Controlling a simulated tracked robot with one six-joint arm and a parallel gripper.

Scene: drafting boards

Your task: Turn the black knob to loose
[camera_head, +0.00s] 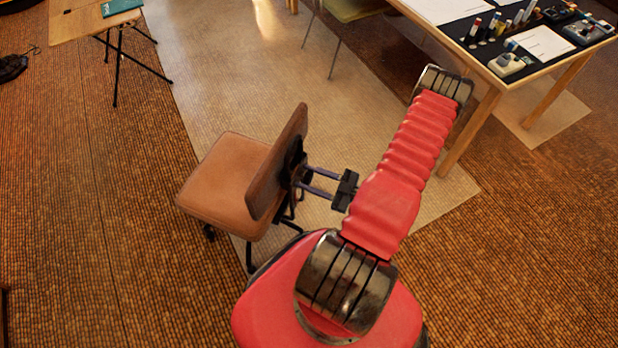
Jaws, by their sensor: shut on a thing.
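An office chair with a tan seat (228,172) and a brown backrest (276,163) stands left of my arm. The black knob (296,171) is at the rear of the backrest, among black bracket parts. It is small and dark, so its turn position and any marking cannot be read. My gripper (302,177) reaches left from behind my red arm, with its two slim fingers on either side of the knob and shut on it. The fingertips blend into the dark parts there.
A drafting table (480,70) with papers, bottles and tools on a black mat stands at the upper right. A wooden board on black legs (92,20) is at the upper left. A pale rug (235,70) lies under the chair. Open floor (90,220) is at the left.

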